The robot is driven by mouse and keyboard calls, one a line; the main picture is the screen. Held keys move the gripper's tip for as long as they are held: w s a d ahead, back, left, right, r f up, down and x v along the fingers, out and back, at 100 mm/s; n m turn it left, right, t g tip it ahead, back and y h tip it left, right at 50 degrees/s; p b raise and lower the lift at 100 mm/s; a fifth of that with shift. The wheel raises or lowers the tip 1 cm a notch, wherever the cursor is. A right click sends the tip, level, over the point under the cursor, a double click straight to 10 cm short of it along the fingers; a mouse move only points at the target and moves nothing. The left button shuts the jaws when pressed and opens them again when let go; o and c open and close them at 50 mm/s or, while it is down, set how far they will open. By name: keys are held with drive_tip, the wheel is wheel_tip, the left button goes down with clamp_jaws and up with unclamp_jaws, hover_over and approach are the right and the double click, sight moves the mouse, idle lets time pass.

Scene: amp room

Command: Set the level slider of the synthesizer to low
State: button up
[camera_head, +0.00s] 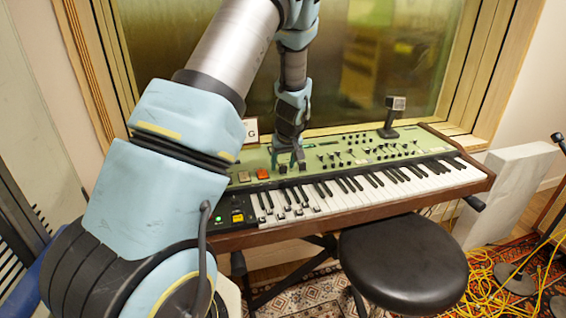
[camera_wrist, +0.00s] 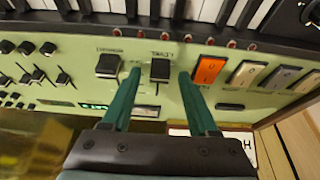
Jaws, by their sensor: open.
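The synthesizer (camera_head: 440,180) has a green panel above its keys and a wooden case. In the wrist view the level slider (camera_wrist: 160,69) is a black cap beside the upside-down word LEVEL. The cap sits at the end of its slot near the label, on the side toward the keys. My gripper (camera_wrist: 159,75) is open, with one green finger on each side of the cap and visible gaps between. Whether the fingertips touch the panel is unclear. In the head view my gripper (camera_head: 289,161) is low over the panel's left part, and the slider is hard to make out.
A second black slider (camera_wrist: 108,66) is close beside one finger. An orange switch (camera_wrist: 209,70) and pale switches are beyond the other. A black stool (camera_head: 403,262) stands in front of the synthesizer. A window (camera_head: 370,70) is behind it. Yellow cables (camera_head: 490,290) lie at right.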

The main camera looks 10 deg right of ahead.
drive_tip(key=shift+f, duration=0.1)
drive_tip(key=shift+c, duration=0.3)
clamp_jaws()
idle(1.1)
